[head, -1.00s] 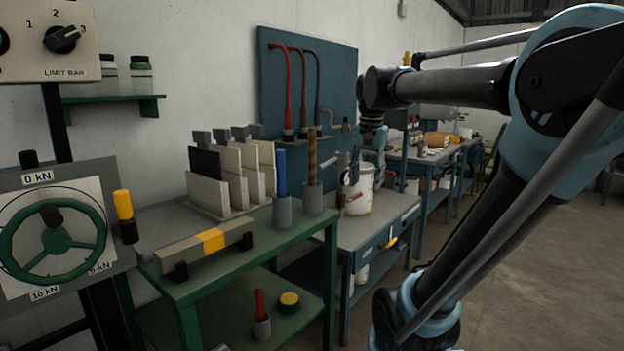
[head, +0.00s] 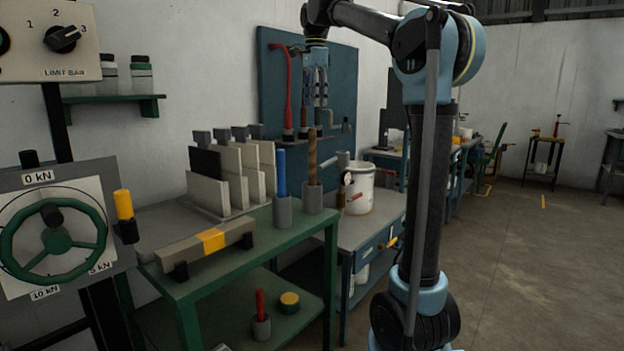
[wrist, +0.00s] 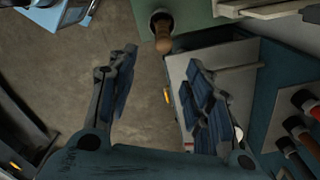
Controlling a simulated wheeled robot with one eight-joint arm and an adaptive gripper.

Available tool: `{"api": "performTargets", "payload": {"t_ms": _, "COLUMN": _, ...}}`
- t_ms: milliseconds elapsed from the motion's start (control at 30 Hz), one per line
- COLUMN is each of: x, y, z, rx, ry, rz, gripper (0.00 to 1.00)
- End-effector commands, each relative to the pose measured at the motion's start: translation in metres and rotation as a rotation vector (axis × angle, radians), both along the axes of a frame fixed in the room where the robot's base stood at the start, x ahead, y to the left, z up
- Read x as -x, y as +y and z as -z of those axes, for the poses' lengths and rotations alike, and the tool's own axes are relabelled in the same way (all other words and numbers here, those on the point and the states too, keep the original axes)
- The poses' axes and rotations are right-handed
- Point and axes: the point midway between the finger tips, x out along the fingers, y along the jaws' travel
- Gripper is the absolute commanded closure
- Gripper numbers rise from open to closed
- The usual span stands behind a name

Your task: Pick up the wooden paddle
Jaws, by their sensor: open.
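The wooden paddle (head: 312,157) shows as an upright brown wooden stick in a grey cup (head: 312,199) at the right corner of the green table. Its lower end is hidden in the cup. In the wrist view its rounded end (wrist: 163,42) points toward the camera, just past the gap between the fingertips. My gripper (head: 318,101) hangs fingers down above the paddle's top, in front of the blue board. It is open and empty; both spread fingers show in the wrist view (wrist: 162,60).
A blue stick (head: 281,172) stands in its own cup close left of the paddle. Upright pale plates (head: 235,182) and a grey bar with a yellow band (head: 205,243) share the green table (head: 243,262). A white bucket (head: 362,190) stands on the workbench behind.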

Motion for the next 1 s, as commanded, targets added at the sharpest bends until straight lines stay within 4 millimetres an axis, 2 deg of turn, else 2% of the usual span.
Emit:
{"api": "performTargets", "payload": {"t_ms": 167, "x": 0.000, "y": 0.001, "z": 0.021, "rx": 0.000, "ry": 0.001, "rz": 0.003, "gripper": 0.54}}
{"api": "performTargets", "payload": {"t_ms": 700, "x": 0.000, "y": 0.001, "z": 0.108, "rx": 0.000, "ry": 0.000, "rz": 0.002, "gripper": 0.54}}
{"api": "performTargets", "payload": {"t_ms": 1000, "x": -0.001, "y": 0.002, "z": 0.126, "rx": 0.000, "ry": 0.000, "rz": 0.002, "gripper": 0.54}}
